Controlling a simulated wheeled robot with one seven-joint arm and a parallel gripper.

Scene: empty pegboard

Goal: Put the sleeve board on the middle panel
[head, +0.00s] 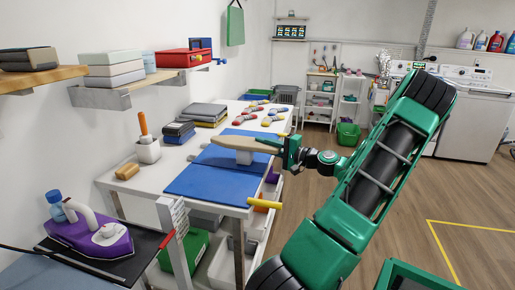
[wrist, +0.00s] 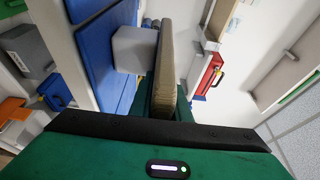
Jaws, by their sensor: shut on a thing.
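The sleeve board (head: 232,142) has a long beige padded top and a grey block base. In the wrist view its top (wrist: 163,62) runs away from my gripper and the grey base (wrist: 135,48) faces the blue panels. My gripper (head: 287,151) is shut on the sleeve board's right end, at the table's right edge. The board is over the middle panel (head: 227,160), which it partly hides. The base is very close to the blue surface; I cannot tell if they touch. The near blue panel (head: 212,187) is bare. The far blue panel (head: 246,134) shows behind the board.
A purple iron (head: 90,235) stands at the near left. A red toolbox (head: 185,58) is on the wall shelf.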

